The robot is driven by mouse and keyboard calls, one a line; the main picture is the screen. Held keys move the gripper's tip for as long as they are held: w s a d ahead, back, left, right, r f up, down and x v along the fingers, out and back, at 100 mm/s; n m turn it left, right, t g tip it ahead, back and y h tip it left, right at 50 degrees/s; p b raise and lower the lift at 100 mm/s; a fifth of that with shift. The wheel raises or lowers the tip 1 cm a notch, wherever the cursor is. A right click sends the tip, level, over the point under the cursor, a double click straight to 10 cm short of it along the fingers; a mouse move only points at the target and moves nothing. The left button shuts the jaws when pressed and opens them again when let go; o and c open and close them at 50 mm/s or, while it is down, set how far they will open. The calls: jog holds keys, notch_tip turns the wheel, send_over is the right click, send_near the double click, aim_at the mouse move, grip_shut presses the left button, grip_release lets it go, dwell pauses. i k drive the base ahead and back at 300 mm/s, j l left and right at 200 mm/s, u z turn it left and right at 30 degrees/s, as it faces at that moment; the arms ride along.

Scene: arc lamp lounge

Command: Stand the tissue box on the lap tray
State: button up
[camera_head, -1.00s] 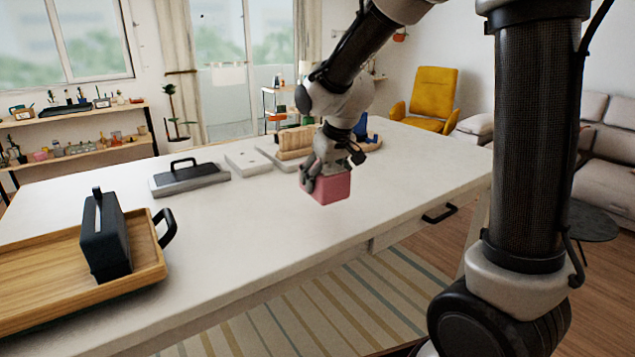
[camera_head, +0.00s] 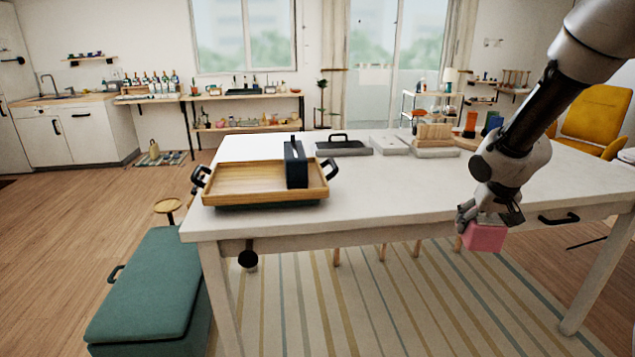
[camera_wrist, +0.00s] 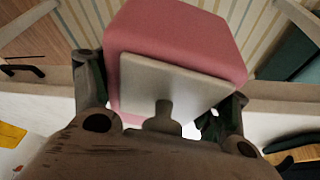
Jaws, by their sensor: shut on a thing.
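The tissue box, a pink block (camera_head: 485,237), is in my gripper (camera_head: 487,220) in the head view, held in the air by the table's front edge. In the wrist view the pink box (camera_wrist: 180,35) sits between my two fingers (camera_wrist: 165,95), with a pale flat panel facing the camera. The fingers are shut on it. The lap tray, a wooden tray (camera_head: 235,190) with dark handles, rests on the left end of the table, well left of my gripper. A dark upright box with a handle (camera_head: 296,165) stands on its right part.
The white table (camera_head: 390,195) is clear between the tray and my arm. At its back are a dark handled case (camera_head: 342,147), pale flat slabs (camera_head: 388,145) and wooden blocks (camera_head: 436,133). A green bench (camera_head: 150,290) stands left of the table.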

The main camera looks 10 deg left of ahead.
aim_at(245, 181)
jog(key=k+j, duration=0.1)
jog(key=j, duration=0.45)
jog(key=k+j, duration=0.1)
jog(key=j, duration=1.05)
jog(key=k+j, duration=0.15)
jog(key=j, duration=0.45)
